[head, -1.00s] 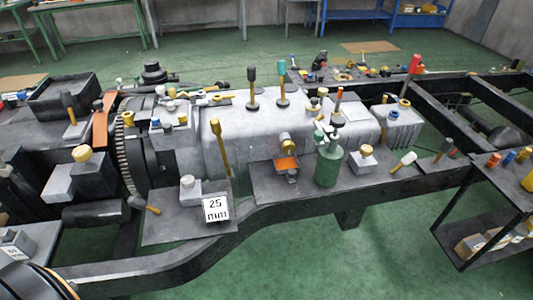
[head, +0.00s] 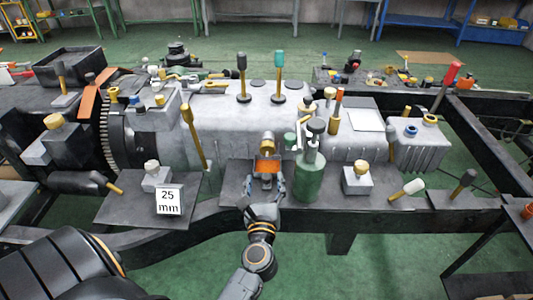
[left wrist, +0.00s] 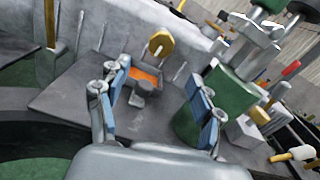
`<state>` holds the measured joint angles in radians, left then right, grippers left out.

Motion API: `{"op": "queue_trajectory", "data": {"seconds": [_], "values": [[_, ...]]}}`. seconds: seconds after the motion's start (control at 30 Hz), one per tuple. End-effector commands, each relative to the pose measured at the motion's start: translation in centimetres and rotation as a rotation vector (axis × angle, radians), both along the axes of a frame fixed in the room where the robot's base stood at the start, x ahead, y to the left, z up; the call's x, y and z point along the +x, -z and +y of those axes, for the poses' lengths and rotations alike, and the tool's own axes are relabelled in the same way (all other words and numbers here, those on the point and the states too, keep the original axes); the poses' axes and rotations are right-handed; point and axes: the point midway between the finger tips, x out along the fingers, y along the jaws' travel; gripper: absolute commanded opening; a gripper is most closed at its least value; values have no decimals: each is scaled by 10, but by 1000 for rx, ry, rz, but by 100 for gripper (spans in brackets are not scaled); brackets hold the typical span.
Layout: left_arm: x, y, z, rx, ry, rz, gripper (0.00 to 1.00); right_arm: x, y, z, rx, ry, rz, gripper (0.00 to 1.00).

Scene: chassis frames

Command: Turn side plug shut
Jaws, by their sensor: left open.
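The side plug (head: 268,142) is a small brass-coloured fitting on the near side wall of the grey gearbox casing (head: 225,125). In the left wrist view, the plug (left wrist: 160,44) shows a faceted gold head with a darker slot or handle. My left gripper (head: 264,188) is in front of and below the plug, apart from it. In the left wrist view, its blue-padded fingers (left wrist: 152,82) are spread wide with nothing between them. A small grey block with an orange face (head: 267,165) stands just below the plug. My right gripper is not in view.
A green cylinder with a grey top (head: 309,178) stands close to the right of my left gripper. A yellow-handled lever (head: 194,136) rises to the left.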

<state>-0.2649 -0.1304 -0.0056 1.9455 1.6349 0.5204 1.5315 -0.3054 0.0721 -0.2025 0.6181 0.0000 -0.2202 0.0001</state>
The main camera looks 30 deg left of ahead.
Motion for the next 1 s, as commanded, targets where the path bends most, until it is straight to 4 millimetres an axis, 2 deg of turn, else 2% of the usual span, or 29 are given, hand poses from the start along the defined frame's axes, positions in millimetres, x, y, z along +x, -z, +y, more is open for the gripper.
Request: {"op": "queue_trajectory", "data": {"seconds": [0.3, 0.5, 0.7, 0.97, 1.0], "values": [[60, -3, 35, 6, 4, 0, 66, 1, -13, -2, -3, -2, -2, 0], [86, -1, 52, 6, 4, 2, 66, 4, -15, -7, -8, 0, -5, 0], [97, -1, 59, 5, 4, 3, 66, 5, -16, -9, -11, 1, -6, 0], [98, 0, 59, 5, 4, 3, 66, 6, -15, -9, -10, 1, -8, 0], [98, 0, 59, 5, 4, 3, 62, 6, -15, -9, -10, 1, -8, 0]]}}
